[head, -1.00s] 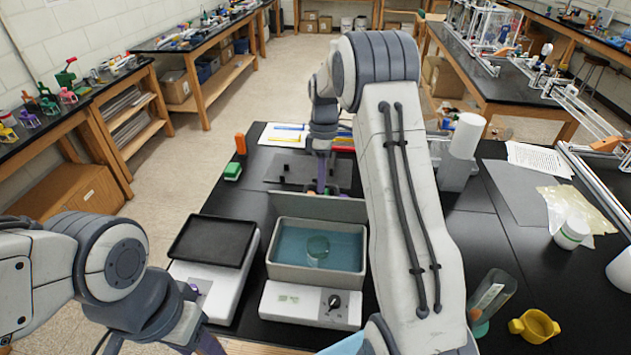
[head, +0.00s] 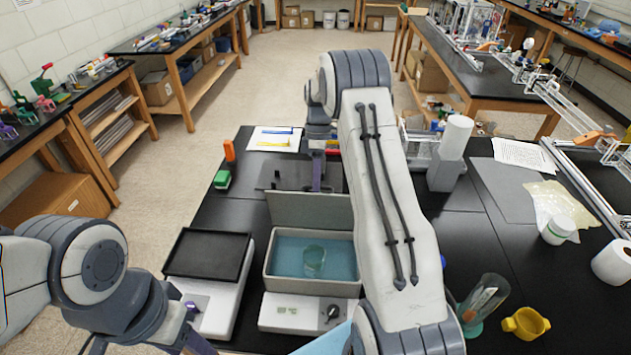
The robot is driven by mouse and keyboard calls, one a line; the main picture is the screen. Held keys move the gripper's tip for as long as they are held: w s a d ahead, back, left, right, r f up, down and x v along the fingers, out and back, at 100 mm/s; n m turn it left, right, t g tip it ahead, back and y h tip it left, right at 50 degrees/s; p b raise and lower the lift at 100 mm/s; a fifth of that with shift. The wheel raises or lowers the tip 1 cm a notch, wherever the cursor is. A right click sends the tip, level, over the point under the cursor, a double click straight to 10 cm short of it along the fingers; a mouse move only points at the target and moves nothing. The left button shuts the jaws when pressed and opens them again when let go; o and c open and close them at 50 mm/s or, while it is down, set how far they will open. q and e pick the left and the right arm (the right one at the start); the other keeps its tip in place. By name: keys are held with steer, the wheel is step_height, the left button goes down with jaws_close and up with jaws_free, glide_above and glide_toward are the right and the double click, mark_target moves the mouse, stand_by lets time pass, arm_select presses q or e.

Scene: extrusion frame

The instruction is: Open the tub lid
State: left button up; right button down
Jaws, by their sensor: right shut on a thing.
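The tub (head: 263,283) is a beige water bath with blue water and a clear, greenish beaker (head: 313,262) in it. Its grey lid (head: 308,209) stands raised along the tub's far edge, and the water is uncovered. My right gripper (head: 317,187) points down at the lid's far, upper edge and is shut on the lid; the fingertips are partly hidden behind it. My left gripper (head: 193,325) is low at the left, beside the white balance; its fingertips are not clear.
A balance with a black tray (head: 208,255) stands left of the tub. A green block (head: 222,179) and an orange object (head: 229,150) lie behind it. A clear vessel (head: 483,304) and yellow cup (head: 526,323) stand at the right.

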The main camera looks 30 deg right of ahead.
steer(key=shift+w+d, duration=0.4)
steer(key=shift+d, duration=0.1)
steer(key=c, duration=0.9)
jaws_free()
steer(key=shift+d+f, duration=0.1)
arm_select(q)
steer(key=shift+w+d, duration=0.15)
steer(key=shift+d, duration=0.1)
arm_select(e)
steer(key=shift+w, duration=0.1)
steer(key=shift+a, duration=0.2)
arm_select(q)
steer(key=shift+f, duration=0.1)
steer(key=shift+f+b, duration=1.4)
arm_select(e)
steer(key=shift+v, duration=5.25)
